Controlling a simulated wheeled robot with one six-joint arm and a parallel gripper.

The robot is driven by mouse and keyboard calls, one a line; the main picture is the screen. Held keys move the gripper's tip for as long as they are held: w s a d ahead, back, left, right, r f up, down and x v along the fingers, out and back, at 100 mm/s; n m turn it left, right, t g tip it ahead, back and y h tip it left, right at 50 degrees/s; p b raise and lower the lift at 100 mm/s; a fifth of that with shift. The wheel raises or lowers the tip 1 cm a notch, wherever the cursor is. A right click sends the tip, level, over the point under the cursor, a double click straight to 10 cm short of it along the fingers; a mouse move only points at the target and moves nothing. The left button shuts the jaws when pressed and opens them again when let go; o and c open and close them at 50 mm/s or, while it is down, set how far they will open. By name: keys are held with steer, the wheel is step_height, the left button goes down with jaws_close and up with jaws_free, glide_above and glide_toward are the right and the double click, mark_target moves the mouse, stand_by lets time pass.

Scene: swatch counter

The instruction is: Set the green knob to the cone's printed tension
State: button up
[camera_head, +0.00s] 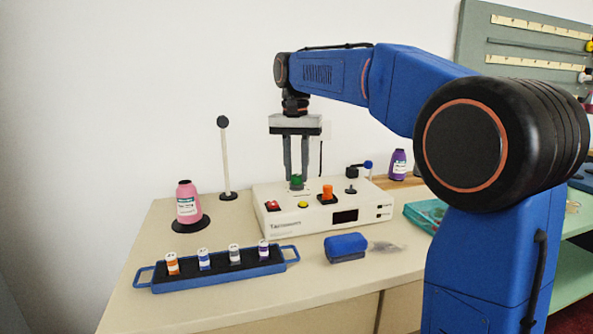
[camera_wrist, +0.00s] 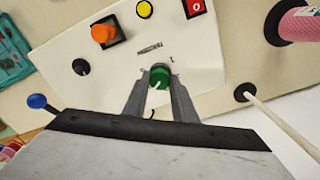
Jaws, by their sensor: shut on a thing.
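The green knob (camera_head: 297,181) stands on top of the white control box (camera_head: 300,226). It also shows in the wrist view (camera_wrist: 160,76), with a pale pointer line and small marks beside it. My gripper (camera_head: 297,178) points straight down and is shut on the green knob, one finger on each side. In the wrist view the fingertips (camera_wrist: 160,82) touch its sides. A pink cone (camera_head: 187,204) with a white label stands on a black base at the left, and a purple cone (camera_head: 398,165) stands behind the box at the right. The printing on both labels is too small to read.
The box also carries a red switch (camera_head: 272,205), a yellow button (camera_head: 303,205), an orange knob (camera_head: 327,191) and a dark display (camera_head: 345,216). A blue tray (camera_head: 215,275) with several small spools lies in front. A blue block (camera_head: 345,246) lies nearby. A thin post (camera_head: 226,160) stands behind left.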

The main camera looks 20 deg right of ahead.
steer(key=m, duration=1.2)
steer(key=shift+m, duration=0.3)
stand_by(0.4)
steer(key=o, duration=1)
steer(key=shift+o, duration=0.2)
